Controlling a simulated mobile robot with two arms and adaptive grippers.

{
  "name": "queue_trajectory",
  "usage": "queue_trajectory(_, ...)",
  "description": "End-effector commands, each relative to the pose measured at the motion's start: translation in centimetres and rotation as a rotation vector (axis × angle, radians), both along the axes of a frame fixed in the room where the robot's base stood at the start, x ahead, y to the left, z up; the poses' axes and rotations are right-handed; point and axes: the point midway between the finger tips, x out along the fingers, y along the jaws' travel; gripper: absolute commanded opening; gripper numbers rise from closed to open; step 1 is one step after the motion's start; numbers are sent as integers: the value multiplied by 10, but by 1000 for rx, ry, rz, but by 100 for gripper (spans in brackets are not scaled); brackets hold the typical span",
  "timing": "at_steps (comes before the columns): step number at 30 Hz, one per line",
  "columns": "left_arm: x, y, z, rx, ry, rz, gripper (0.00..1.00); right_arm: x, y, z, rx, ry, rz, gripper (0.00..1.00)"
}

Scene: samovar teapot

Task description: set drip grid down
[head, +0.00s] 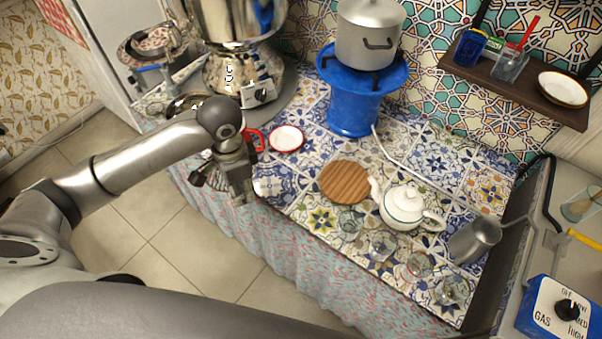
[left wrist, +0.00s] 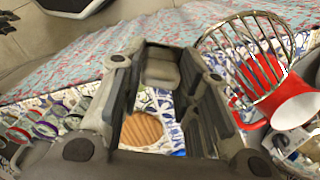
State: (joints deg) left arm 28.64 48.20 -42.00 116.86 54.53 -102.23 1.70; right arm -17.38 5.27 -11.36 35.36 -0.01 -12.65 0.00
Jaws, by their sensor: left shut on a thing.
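The drip grid (left wrist: 248,55) is a round metal wire rack. In the left wrist view it stands out to the right of my left gripper's fingers, tilted, in front of a red mug. My left gripper (head: 240,192) is above the front edge of the tiled counter (head: 310,190). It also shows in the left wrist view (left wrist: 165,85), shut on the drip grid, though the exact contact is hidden. The samovar (head: 238,75) stands at the back left of the counter. My right gripper is not in view.
A wooden board (head: 345,182), white teapot (head: 402,207), several glasses (head: 382,245) and a metal pot (head: 474,240) stand to the right. A blue stove (head: 354,108) bears a lidded pot (head: 368,35).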

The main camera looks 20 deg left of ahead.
Motion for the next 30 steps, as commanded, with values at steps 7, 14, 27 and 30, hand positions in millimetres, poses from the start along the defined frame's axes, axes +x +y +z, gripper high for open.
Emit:
queue_trajectory(7, 28, 26, 28, -12, 4, -367, 0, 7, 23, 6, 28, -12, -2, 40)
queue_trajectory(14, 38, 35, 39, -22, 2, -531, 0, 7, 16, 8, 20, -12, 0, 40)
queue_trajectory(27, 69, -51, 4, -28, 4, -552, 0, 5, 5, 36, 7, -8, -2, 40)
queue_trajectory(30, 74, -65, -18, -26, 7, -549, 0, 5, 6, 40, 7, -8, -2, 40)
